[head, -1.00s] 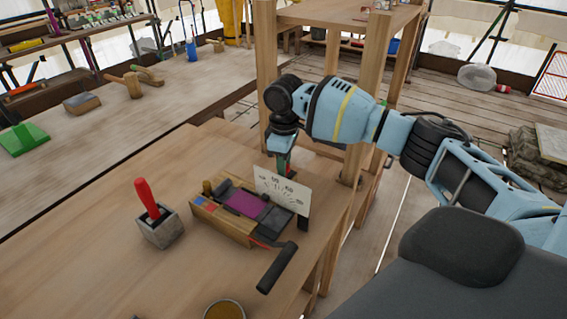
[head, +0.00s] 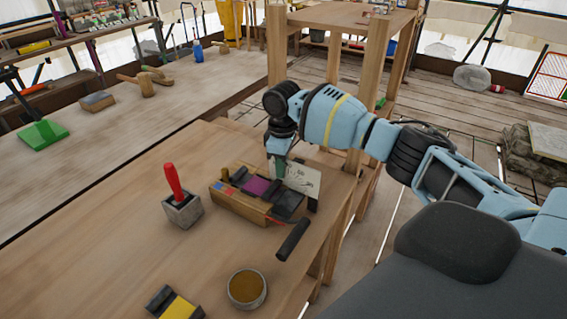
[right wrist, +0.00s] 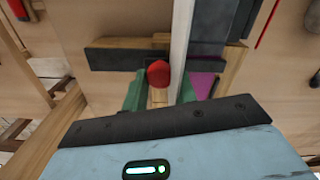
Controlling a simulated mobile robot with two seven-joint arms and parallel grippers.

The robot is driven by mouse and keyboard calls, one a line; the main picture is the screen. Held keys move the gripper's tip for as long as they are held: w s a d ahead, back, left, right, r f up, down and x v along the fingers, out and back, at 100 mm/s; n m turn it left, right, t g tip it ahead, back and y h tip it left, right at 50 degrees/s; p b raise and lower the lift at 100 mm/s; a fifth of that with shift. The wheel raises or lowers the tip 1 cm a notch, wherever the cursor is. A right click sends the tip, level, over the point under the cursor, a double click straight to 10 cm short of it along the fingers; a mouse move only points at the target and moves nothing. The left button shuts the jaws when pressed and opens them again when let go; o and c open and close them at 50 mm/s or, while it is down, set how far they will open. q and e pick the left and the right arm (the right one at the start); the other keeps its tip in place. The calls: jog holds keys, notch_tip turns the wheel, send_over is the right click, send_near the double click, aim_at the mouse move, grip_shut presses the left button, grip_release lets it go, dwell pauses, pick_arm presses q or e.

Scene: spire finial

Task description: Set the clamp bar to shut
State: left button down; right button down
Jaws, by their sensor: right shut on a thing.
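A wooden fixture (head: 235,203) with a purple patch, small coloured squares and dark blocks sits on the workbench. A white dial board (head: 303,178) stands at its right end, and a black handle (head: 293,240) sticks out at its front. My right gripper (right wrist: 160,88) points down at the fixture's far side, with its green fingers closed around a small red knob (right wrist: 158,72). A dark bar (right wrist: 125,56) lies close by the knob; I cannot tell whether they are joined. My left gripper is out of view.
A grey block with a red handle (head: 174,183) stands left of the fixture. A round tin (head: 247,289) and a yellow-and-black block (head: 178,306) are near the front. A wooden post frame (head: 276,55) rises behind my right arm.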

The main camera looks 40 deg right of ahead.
jog(key=shift+s+a+r, duration=0.1)
jog(key=shift+a, duration=0.35)
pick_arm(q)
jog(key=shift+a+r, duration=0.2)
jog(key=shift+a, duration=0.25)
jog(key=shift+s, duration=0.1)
pick_arm(e)
jog(key=c, duration=1.1)
grip_release()
jog(key=shift+s+a, duration=0.1)
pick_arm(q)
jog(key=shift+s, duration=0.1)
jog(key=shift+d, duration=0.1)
pick_arm(e)
jog(key=shift+r, duration=0.3)
notch_tip(320, 180, up, 7)
jog(key=shift+r, duration=0.1)
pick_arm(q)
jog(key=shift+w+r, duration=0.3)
